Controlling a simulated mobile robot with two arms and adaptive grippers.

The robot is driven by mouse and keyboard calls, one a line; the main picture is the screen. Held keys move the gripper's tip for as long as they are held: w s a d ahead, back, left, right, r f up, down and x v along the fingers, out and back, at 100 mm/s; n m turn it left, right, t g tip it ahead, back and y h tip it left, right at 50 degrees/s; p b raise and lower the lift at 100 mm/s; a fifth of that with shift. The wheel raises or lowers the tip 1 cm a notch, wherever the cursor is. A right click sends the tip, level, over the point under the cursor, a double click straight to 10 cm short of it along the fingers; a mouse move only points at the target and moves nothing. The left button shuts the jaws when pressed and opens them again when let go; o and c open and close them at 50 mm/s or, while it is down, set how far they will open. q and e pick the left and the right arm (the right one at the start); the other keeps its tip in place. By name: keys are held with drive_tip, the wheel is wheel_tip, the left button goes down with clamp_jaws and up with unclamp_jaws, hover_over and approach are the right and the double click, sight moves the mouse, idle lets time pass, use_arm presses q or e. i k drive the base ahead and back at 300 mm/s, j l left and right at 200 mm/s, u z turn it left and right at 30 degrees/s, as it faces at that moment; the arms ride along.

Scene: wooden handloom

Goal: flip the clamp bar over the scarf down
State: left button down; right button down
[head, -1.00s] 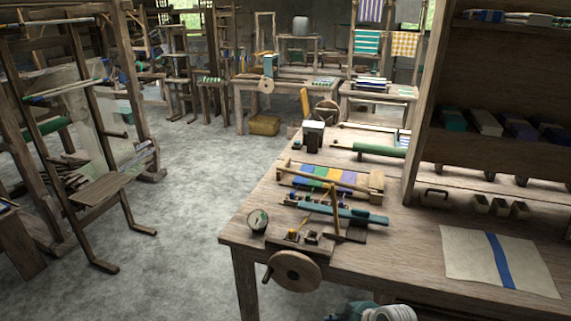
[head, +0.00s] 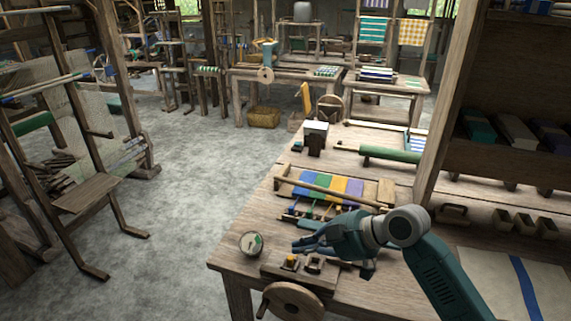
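The striped scarf (head: 328,189) in blue, green, yellow and purple lies on a small wooden frame on the workbench. A long wooden clamp bar (head: 340,189) runs slantwise across the scarf, from the frame's back left towards its right end. My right gripper (head: 300,245) reaches in from the lower right, in front of the frame, with its fingers pointing left. It is apart from the clamp bar in the picture. Its fingers overlap in this view, so its opening is unclear. It hides part of the bench in front of the scarf. My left gripper is not in view.
A round dial (head: 251,244) and a wooden wheel (head: 292,302) are at the bench's front left. A shelf (head: 446,110) rises on the right. A cloth (head: 490,285) lies front right.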

sight(309, 187)
drive_tip(key=i+l, duration=0.15)
drive_tip(key=i, duration=0.55)
drive_tip(key=i+l, duration=0.1)
drive_tip(key=i, duration=0.55)
